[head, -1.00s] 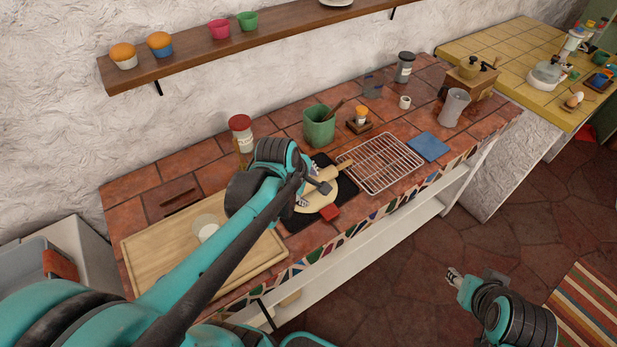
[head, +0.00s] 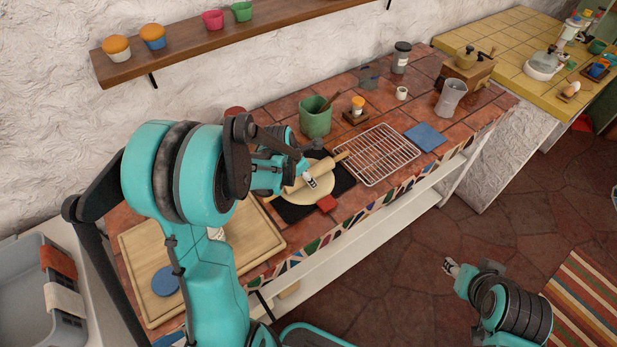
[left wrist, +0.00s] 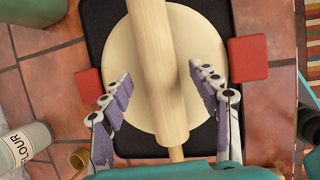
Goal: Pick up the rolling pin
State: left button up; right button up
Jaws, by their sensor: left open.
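The wooden rolling pin (head: 313,175) lies on a round pale dough sheet (head: 322,188) on a dark mat (head: 345,180). In the left wrist view the rolling pin (left wrist: 161,75) runs up and down the middle of the picture, with its near handle at the bottom. My left gripper (left wrist: 165,92) is open, with one finger on each side of the pin and gaps between them. In the head view my left gripper (head: 311,165) is over the pin and partly hides it. My right gripper (head: 450,268) is away from the counter, over the floor; its opening is too small to judge.
Red blocks (left wrist: 248,58) sit at both sides of the mat. A green crock (head: 315,118) stands behind, a wire rack (head: 380,155) to the right, a cutting board (head: 140,245) to the left. A flour jar (left wrist: 25,142) lies at lower left in the wrist view.

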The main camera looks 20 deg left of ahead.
pick_arm(q)
jog(key=shift+w+f, duration=0.1)
jog(key=shift+f, duration=0.15)
jog(key=shift+r, duration=0.1)
grip_shut()
